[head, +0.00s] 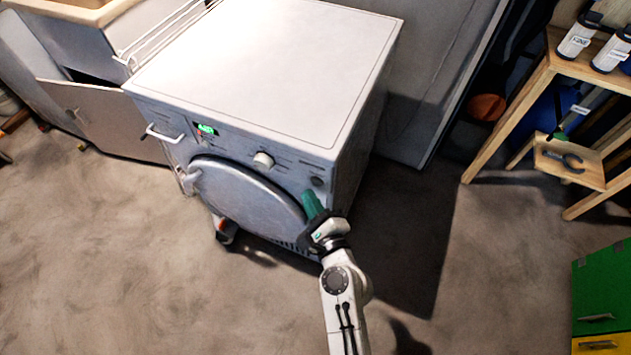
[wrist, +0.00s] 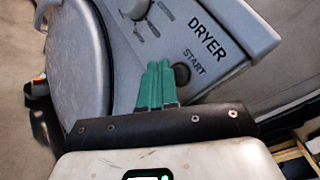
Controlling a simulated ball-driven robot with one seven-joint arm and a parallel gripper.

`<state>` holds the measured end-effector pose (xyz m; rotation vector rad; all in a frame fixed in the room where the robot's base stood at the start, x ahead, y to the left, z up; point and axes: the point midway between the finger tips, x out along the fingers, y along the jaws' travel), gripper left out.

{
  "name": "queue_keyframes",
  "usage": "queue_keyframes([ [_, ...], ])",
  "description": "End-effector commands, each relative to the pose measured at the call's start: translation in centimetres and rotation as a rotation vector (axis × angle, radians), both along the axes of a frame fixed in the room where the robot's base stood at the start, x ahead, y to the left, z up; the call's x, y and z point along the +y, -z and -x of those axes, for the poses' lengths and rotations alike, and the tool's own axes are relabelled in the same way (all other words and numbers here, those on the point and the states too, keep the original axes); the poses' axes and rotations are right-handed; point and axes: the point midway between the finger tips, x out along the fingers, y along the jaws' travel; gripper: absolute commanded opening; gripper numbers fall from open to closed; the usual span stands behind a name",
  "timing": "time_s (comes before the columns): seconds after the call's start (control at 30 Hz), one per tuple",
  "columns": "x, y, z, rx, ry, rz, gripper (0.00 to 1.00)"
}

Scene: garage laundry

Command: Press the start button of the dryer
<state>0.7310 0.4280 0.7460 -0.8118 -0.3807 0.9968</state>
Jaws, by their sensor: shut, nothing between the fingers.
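The white dryer (head: 265,70) stands in the middle of the head view, its round door (head: 245,195) closed on the front. The start button (wrist: 181,73) is a dark round button on the front panel, beside the word START in the wrist view. It also shows as a dark spot at the panel's right end in the head view (head: 317,182). My gripper (wrist: 157,66), with green fingers, is shut and empty. Its tips are just left of the button in the wrist view; I cannot tell whether they touch the panel.
A knob (head: 263,160) and a lit green display (head: 206,129) sit on the panel. A wooden shelf (head: 512,110) with bottles stands at the right, and green and yellow drawers (head: 601,285) are at the lower right. The floor in front of the dryer is mostly clear.

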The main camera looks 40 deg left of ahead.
Motion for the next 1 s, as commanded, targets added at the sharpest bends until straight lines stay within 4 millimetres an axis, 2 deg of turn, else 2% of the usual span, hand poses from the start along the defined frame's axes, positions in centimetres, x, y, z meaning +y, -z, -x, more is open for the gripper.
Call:
queue_keyframes([
  [0.5,-1.0,-0.1,4.3,0.000,-0.001,0.001,0.00],
  [1.0,-1.1,0.0,4.5,0.000,-0.001,0.001,0.00],
])
